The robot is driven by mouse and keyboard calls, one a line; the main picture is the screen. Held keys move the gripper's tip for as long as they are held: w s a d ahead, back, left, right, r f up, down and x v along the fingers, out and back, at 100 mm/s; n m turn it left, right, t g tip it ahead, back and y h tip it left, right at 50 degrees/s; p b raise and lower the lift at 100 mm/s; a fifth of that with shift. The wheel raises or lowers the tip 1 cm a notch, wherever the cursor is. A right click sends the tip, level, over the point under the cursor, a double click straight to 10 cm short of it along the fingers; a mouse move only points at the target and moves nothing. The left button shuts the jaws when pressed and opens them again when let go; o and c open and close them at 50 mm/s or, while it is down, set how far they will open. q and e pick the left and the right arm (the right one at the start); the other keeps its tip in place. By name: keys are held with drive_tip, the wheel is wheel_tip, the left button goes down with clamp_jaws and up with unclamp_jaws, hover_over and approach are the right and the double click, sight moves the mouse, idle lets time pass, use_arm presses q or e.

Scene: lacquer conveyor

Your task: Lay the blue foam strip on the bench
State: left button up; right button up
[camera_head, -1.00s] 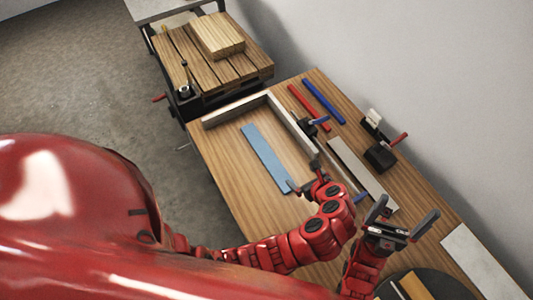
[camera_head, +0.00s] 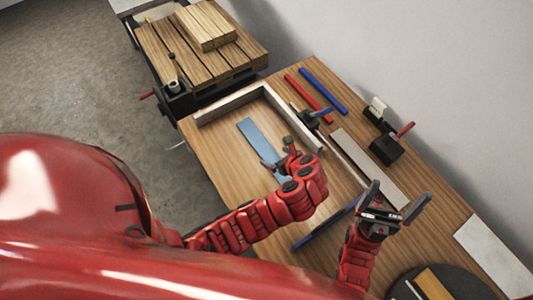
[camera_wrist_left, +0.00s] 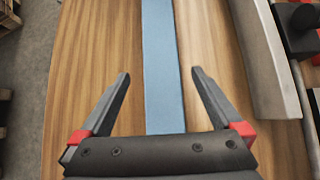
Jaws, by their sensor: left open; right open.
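The light blue foam strip (camera_head: 257,136) lies flat on the wooden bench (camera_head: 215,150), inside the corner of an L-shaped grey frame. My left gripper (camera_head: 277,153) is open above the strip and hides its near part. In the left wrist view the strip (camera_wrist_left: 163,60) runs lengthwise between the two open fingers (camera_wrist_left: 160,80), which stand apart from its sides. Its near end is hidden behind the gripper body. My right gripper (camera_head: 398,207) is open and empty over the right part of the bench.
The grey frame (camera_head: 232,104) bounds the strip's far and right sides. Red (camera_head: 309,95) and blue (camera_head: 324,91) bars, a pale board (camera_head: 368,168) and black clamps (camera_head: 386,149) lie to the right. A dark blue bar (camera_head: 325,226) lies near my left arm. A pallet (camera_head: 200,60) stands behind.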

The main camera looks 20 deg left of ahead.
sight(267, 151)
use_arm(q)
drive_tip(key=shift+a+f, duration=0.1)
drive_tip(key=shift+w+a+p, duration=0.1)
drive_tip(key=shift+p, duration=0.25)
drive_tip(key=p+x, duration=0.2)
drive_tip(key=x, duration=0.2)
drive_tip(key=shift+w, duration=0.1)
drive_tip(key=shift+w+a+f, duration=0.25)
drive_tip(key=shift+a+f, duration=0.05)
drive_tip(key=shift+f, duration=0.1)
drive_tip(key=c, duration=1.3)
drive_tip(key=shift+r, duration=0.1)
